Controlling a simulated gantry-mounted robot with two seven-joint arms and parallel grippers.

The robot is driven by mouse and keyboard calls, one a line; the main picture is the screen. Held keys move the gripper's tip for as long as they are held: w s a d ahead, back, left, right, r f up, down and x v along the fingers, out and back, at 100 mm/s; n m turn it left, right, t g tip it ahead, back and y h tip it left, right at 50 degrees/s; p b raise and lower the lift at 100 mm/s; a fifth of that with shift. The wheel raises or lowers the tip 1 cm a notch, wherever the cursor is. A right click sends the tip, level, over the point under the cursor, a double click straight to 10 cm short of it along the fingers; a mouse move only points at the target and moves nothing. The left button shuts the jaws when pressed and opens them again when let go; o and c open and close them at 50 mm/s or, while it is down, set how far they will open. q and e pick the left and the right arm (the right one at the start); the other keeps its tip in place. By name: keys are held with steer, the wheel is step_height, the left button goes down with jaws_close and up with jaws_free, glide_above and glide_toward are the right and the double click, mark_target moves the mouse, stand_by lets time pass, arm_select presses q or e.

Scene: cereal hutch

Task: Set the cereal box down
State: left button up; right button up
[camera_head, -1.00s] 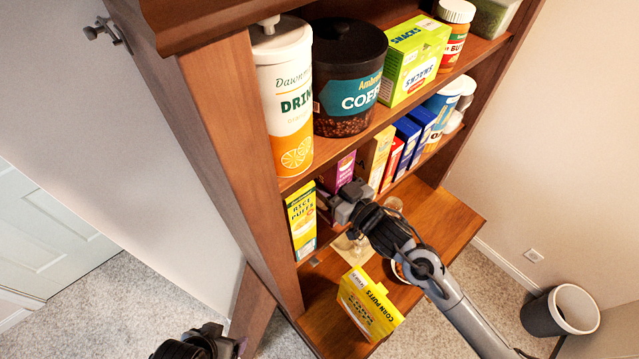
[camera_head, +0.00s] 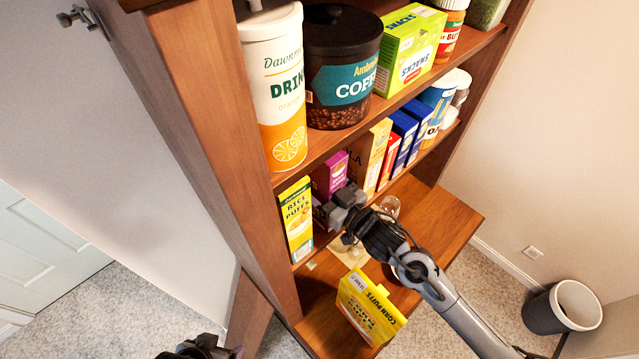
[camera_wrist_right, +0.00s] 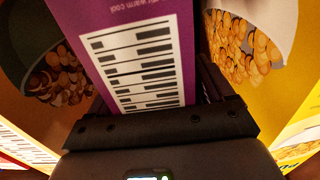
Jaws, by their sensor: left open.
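A purple cereal box (camera_head: 329,176) stands on the hutch's lower shelf, between a yellow Rice Puffs box (camera_head: 297,219) and a tan box (camera_head: 373,155). My right gripper (camera_head: 343,208) is at the lower front of the purple box. In the right wrist view the purple box (camera_wrist_right: 150,55) fills the space between the dark fingers, its label panel facing the camera. Whether the fingers press on it cannot be told. My left gripper (camera_head: 205,349) is at the bottom edge of the head view, mostly cut off, away from the shelf.
A yellow Corn Puffs box (camera_head: 371,308) stands on the wooden ledge (camera_head: 440,215) below my right arm. A glass jar (camera_head: 390,205) is on the ledge behind the arm. The upper shelf holds an orange drink canister (camera_head: 277,95), a coffee jar (camera_head: 340,70) and a green snacks box (camera_head: 410,50).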

steer(key=shift+r, duration=0.2)
steer(key=b+v, duration=0.3)
steer(key=v, duration=0.9)
steer(key=s+d+f+m+g+h, duration=0.2)
steer(key=s+d+f+h, duration=0.1)
steer(key=s+f, duration=0.2)
steer(key=s+d+f+m+g+h, duration=0.2)
steer(key=s+d+f+h, duration=0.2)
steer(key=s+f, duration=0.1)
steer(key=s+d+f+m+g+h, duration=0.2)
steer(key=s+d+f+h, duration=0.2)
steer(key=s+f, duration=0.2)
steer(key=shift+d+f, duration=0.1)
steer(key=shift+f, duration=0.3)
steer(key=s+d+f+g+h, duration=0.1)
steer(key=s+d+f+g, duration=0.1)
steer(key=s, duration=0.5)
steer(key=shift+s+d+f+m+g, duration=0.3)
steer(key=shift+s+g, duration=0.05)
steer(key=shift+g, duration=0.45)
step_height(320, 180, up, 8)
steer(key=p, duration=0.7)
steer(key=shift+f, duration=0.15)
